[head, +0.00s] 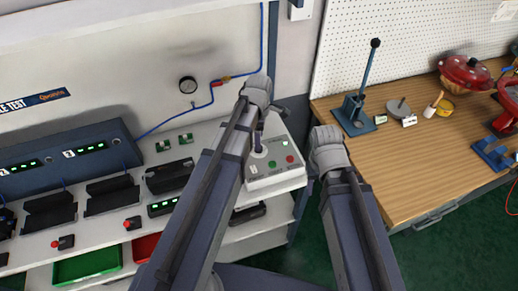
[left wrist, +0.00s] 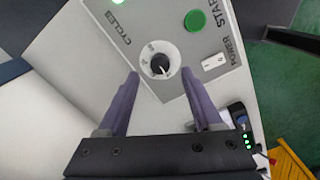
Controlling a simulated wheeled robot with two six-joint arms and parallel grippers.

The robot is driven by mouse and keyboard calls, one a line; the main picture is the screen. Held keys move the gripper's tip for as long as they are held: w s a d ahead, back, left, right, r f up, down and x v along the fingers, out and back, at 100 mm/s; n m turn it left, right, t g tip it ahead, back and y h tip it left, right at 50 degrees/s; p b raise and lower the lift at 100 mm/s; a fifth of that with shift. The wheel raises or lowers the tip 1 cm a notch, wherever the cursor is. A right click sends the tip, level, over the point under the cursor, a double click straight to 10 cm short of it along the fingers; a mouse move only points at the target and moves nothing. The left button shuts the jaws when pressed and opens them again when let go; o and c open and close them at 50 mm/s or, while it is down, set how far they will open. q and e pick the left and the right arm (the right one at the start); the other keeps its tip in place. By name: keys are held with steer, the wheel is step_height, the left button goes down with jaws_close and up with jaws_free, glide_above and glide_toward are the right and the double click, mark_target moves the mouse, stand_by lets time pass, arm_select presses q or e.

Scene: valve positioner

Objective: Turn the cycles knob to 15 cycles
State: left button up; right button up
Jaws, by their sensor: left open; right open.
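The cycles knob (left wrist: 158,66) is a round black dial with a pale pointer on a white ring, below the CYCLES label in the left wrist view. It sits on the grey control box (head: 278,178), which stands at the right end of the bench. My left gripper (left wrist: 160,82) is open, its two fingers apart on either side of the knob, with no visible contact. The pointer's setting is too small to read. In the head view the left arm hides part of the box. My right arm ends right of the box, its jaws hidden.
A green START button (left wrist: 195,20) and a white power switch (left wrist: 214,62) are close to the knob. A wooden table (head: 420,170) with a lever press (head: 358,112) stands to the right. Green floor shows between bench and table.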

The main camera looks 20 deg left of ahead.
arm_select(q)
step_height(320, 180, down, 4)
steer(key=b, duration=0.3)
steer(key=shift+f, duration=0.25)
steer(key=shift+r, duration=0.1)
jaws_close()
